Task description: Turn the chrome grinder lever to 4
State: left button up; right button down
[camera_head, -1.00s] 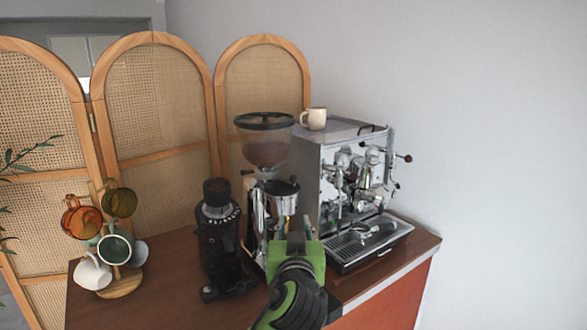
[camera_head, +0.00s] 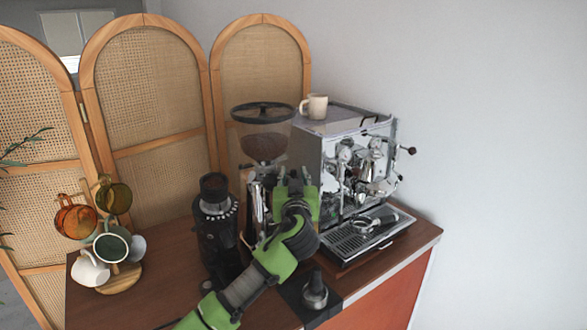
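The chrome grinder (camera_head: 265,148) with a clear bean hopper stands at the middle of the cart, left of the espresso machine. My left gripper (camera_head: 290,186) is in front of the grinder's body, and its green housing and arm cover much of it. The fingers point away from the camera, so I cannot see whether they are open or shut. The grinder's lever and its number marks are hidden or too small to make out. My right gripper is not in view.
A black grinder (camera_head: 216,225) stands close on the left. The espresso machine (camera_head: 340,165), with a cream cup (camera_head: 318,106) on top, stands close on the right. A mug tree (camera_head: 122,279) is at the far left. A tamper (camera_head: 315,292) stands at the front edge.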

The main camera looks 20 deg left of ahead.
pick_arm(q)
jog(key=shift+w+a+r, duration=0.1)
jog(key=shift+w, duration=0.4)
jog(key=shift+w+a, duration=0.15)
jog(key=shift+f, duration=0.2)
jog(key=shift+c, duration=0.7)
jog(key=shift+r, duration=0.1)
grip_shut()
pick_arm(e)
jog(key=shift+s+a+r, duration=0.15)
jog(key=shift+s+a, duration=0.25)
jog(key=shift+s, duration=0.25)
